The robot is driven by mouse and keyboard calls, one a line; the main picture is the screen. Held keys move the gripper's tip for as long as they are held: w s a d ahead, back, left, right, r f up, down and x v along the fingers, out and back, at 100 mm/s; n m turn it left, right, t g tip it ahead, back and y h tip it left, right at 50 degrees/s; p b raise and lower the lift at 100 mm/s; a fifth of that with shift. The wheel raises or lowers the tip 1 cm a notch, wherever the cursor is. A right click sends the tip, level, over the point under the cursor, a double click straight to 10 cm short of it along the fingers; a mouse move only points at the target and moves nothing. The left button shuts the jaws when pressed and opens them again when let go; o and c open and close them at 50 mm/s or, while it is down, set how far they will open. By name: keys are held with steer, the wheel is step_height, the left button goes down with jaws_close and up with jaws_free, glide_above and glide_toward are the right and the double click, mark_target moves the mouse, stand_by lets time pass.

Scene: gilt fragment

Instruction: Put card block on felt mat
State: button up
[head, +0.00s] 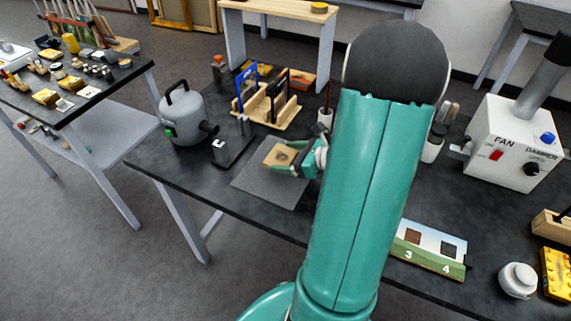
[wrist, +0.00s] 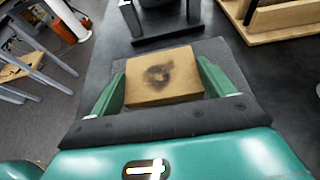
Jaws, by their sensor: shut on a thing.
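The card block (wrist: 163,77) is a tan block with a dark scorched spot on its top. It sits between the two green fingers of my gripper (wrist: 162,88), which is shut on it. In the head view the block (head: 279,153) is over the grey felt mat (head: 262,188). The mat also shows behind the block in the wrist view (wrist: 208,50). I cannot tell whether the block touches the mat or is held just above it. My arm hides part of the table to the right of the mat.
A grey canister (head: 183,118) and a black stand (head: 232,148) are left of and behind the mat. A wooden rack (head: 267,105) stands behind it. A numbered sample board (head: 429,249) and a white fan box (head: 512,143) are to the right. The table's front edge is close to the mat.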

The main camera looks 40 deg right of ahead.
steer(key=shift+w+d+f, duration=0.1)
steer(key=shift+w+f, duration=0.35)
steer(key=shift+f, duration=1.65)
steer(key=shift+f, duration=0.1)
steer(key=o, duration=0.9)
